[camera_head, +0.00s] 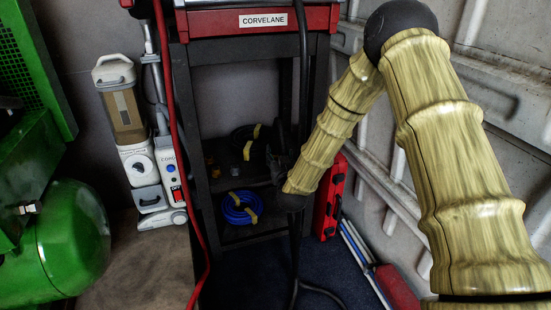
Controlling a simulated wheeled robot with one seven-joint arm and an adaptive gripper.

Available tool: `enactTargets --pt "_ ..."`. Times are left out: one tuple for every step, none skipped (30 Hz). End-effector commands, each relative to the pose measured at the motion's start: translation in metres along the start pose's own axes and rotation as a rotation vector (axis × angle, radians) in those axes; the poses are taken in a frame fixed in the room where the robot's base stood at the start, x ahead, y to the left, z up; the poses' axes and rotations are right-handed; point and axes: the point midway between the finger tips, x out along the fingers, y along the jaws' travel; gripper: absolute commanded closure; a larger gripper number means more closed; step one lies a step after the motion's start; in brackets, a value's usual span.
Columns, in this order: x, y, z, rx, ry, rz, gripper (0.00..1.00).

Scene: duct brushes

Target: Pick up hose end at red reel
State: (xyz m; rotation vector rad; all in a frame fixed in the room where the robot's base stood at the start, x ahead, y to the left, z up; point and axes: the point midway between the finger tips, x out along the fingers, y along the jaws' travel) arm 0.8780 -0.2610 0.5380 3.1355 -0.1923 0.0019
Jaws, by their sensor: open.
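My arm reaches in from the right, and its wrist bends down in front of the dark shelf rack. My gripper (275,168) is dark against the dark shelves, open, and shows no object between its fingers. A red hose (172,100) hangs down the left side of the rack and runs to the bottom of the picture near the floor. I cannot make out its end. No red reel is clearly visible. A black hose or cable (296,250) hangs below my wrist, partly hidden by it.
The rack's red top (210,24) reads CORVELANE. A coiled blue hose (240,208) lies on its lower shelf. An upright vacuum cleaner (125,110) and a green compressor tank (62,240) stand left. A red case (331,198) leans right, by the ribbed wall.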

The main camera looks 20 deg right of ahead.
Motion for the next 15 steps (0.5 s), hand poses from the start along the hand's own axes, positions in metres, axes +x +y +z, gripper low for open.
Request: enactTargets --pt "0.005 0.0 0.001 0.001 0.002 0.001 0.55" --pt "0.007 0.0 0.001 0.001 0.002 0.001 0.55" --pt "0.009 0.0 0.001 0.001 0.0 0.0 0.55" --pt "0.01 0.0 0.001 0.001 0.0 0.0 0.55" --pt "0.011 0.0 0.001 0.001 -0.001 0.0 0.55" --pt "0.013 0.0 0.001 0.001 0.0 0.0 0.55" --pt "0.015 0.0 0.002 0.001 0.0 0.0 0.55" --pt "0.017 0.0 0.002 0.001 0.001 0.0 0.55" --pt "0.02 0.0 0.004 0.001 0.001 0.001 0.55" --pt "0.023 0.0 0.005 0.002 0.001 0.001 0.55" --pt "0.026 0.0 0.006 0.002 0.0 0.001 0.55" --pt "0.032 0.0 0.007 0.002 0.001 0.001 0.55" --pt "0.035 0.0 0.007 0.002 0.002 0.001 0.55" --pt "0.038 0.0 0.008 0.002 0.001 0.001 0.55" --pt "0.043 0.0 0.008 0.001 0.0 0.001 0.55"
